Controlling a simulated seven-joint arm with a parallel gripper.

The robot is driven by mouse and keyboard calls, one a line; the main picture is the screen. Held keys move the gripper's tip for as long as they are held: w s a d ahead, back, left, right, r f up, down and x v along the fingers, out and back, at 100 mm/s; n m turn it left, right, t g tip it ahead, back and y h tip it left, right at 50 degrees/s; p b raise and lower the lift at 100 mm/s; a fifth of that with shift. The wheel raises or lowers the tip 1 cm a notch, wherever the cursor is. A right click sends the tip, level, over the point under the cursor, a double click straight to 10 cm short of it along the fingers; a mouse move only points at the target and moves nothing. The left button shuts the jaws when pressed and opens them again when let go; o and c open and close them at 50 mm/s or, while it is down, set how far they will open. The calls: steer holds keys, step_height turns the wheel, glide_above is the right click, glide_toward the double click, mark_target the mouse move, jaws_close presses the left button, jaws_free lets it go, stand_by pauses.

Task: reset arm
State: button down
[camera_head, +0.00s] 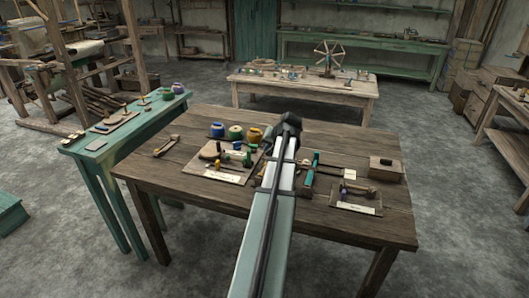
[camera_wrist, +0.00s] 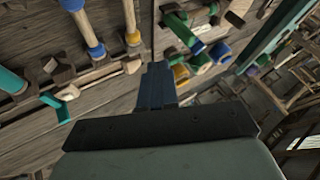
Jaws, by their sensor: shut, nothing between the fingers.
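My arm reaches from the bottom of the head view over the middle of the dark wooden table (camera_head: 235,197). Its end is above the table, and the fingertips are hidden there behind the arm. In the wrist view my gripper (camera_wrist: 157,72) shows as two dark fingers pressed together, with nothing between them. Tools and wooden pieces on the table lie beyond the fingers in that view, apart from them.
Blue, green and yellow spools stand at the table's back left; the green one (camera_head: 235,132) is in the middle. A wooden box (camera_head: 386,170) sits at the right. A green side table (camera_head: 95,146) stands left. Bare tabletop shows along the front edge.

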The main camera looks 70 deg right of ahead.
steer(key=shift+v, duration=1.4)
steer(key=shift+w+r, duration=0.1)
